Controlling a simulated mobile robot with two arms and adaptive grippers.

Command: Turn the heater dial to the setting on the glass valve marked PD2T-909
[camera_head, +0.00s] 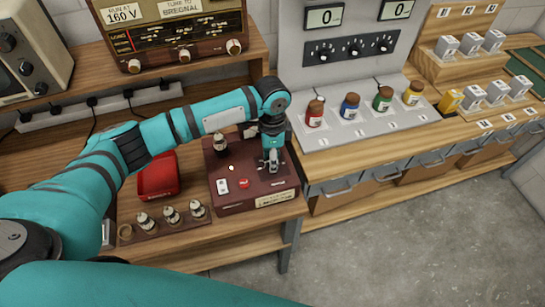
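A dark red box (233,181) stands on the wooden bench, with a white switch, a red button and a cream label on its front edge. A glass valve (220,143) stands upright at its back left. More glass valves (171,214) stand in a wooden strip at the bench's front left. Their markings are too small to read. My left gripper (271,167) points down over the right part of the box, at or just above its top. It hides what lies beneath, so I cannot make out the heater dial or whether the fingers hold anything. My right gripper is not in view.
A red tray (158,175) lies left of the box. A radio (178,32) with paper notes, one reading "RUN AT 160 V", stands on the shelf behind. A grey panel (368,130) with several coloured jars is to the right. Open floor lies at front right.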

